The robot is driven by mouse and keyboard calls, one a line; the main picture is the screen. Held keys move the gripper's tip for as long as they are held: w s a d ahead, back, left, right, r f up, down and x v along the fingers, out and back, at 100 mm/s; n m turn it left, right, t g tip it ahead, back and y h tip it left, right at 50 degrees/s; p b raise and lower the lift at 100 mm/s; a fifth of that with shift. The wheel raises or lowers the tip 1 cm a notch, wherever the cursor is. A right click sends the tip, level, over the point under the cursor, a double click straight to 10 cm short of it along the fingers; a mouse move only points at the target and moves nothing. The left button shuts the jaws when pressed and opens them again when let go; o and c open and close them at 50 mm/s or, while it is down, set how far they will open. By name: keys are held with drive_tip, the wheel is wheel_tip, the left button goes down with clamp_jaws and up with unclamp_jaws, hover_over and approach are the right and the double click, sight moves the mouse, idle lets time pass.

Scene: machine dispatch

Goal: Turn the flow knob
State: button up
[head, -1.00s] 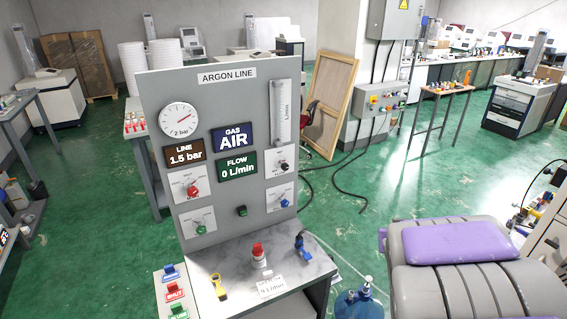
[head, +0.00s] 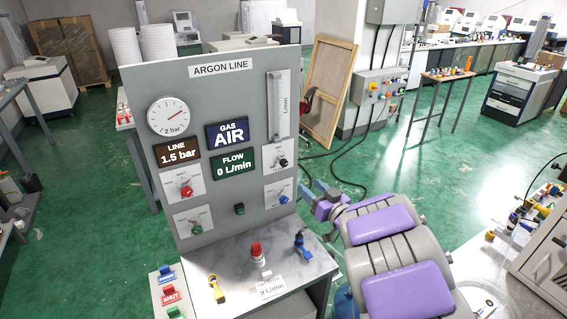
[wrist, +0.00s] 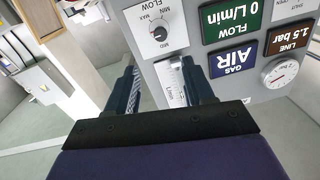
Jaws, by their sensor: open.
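The flow knob (head: 281,161) is a dark knob on a white plate labelled FLOW, with MIN and MAX marks, at the right of the grey panel. In the wrist view the same knob (wrist: 156,24) appears upside down, beyond the fingertips. My gripper (head: 316,192) is beside the panel's right edge, pointing toward it, apart from the knob. In the wrist view my gripper (wrist: 159,66) has its two fingers spread, with nothing between them touching; the flow tube (wrist: 172,84) shows behind the gap. The flow display (head: 234,163) reads 0 L/min.
The panel also has a red knob (head: 186,190), a green knob (head: 196,228) and a blue knob (head: 283,198).

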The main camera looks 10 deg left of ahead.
sight(285, 165)
drive_tip(key=b+x, duration=0.1)
drive_tip(key=x, duration=1.4)
drive_tip(key=shift+w+a+f+b, duration=0.15)
drive_tip(key=shift+f+b, duration=0.05)
drive_tip(key=shift+b, duration=0.1)
drive_tip(key=shift+w+a+r, duration=0.15)
drive_tip(key=shift+w+a, duration=0.2)
clamp_jaws()
